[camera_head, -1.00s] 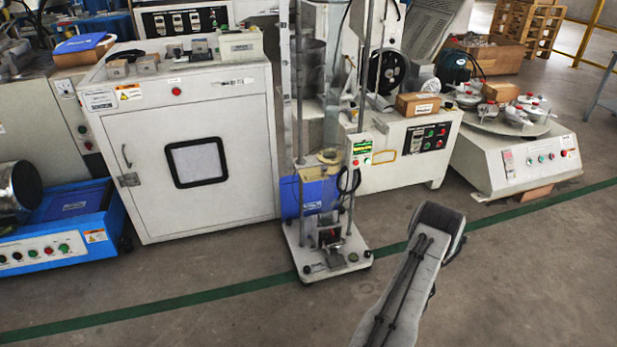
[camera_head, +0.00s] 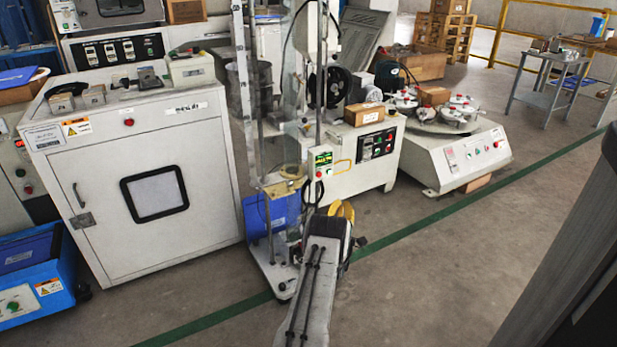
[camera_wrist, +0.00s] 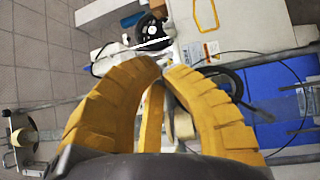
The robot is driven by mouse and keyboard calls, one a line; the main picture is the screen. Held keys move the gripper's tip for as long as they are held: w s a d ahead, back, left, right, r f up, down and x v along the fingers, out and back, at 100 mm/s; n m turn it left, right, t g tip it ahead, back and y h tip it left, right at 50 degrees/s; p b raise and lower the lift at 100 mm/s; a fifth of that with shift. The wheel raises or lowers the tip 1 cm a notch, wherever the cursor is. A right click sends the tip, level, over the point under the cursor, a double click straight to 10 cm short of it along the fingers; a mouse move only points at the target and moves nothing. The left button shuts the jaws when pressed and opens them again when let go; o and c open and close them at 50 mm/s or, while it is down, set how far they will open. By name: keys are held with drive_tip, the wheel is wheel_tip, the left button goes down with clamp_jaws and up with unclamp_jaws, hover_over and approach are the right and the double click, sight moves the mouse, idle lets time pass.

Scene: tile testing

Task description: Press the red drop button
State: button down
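The drop tester is a tall frame with metal rods; its base (camera_head: 281,279) stands on the floor. A small control box (camera_head: 321,162) with a green display hangs on its front rod. My gripper (camera_head: 342,209) has yellow fingers and is in front of the tester, below and right of the control box. In the wrist view my gripper (camera_wrist: 164,68) has its fingertips almost together with nothing held between them. I cannot tell the control box for certain in the wrist view.
A large white cabinet (camera_head: 210,215) stands left of the tester. A blue bin (camera_head: 262,215) sits behind the tester's lower part. A white machine (camera_head: 345,185) and a rotary machine (camera_head: 455,160) stand to the right. The floor (camera_head: 430,275) at front right is open.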

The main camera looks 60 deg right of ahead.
wheel_tip(320, 180, up, 6)
drive_tip(key=a+n+h, duration=0.1)
drive_tip(key=n+h, duration=0.2)
drive_tip(key=n, duration=0.2)
drive_tip(key=shift+s+a+n+t, duration=0.25)
drive_tip(key=shift+s+n+t, duration=0.05)
drive_tip(key=shift+t, duration=0.1)
drive_tip(key=shift+w, duration=0.1)
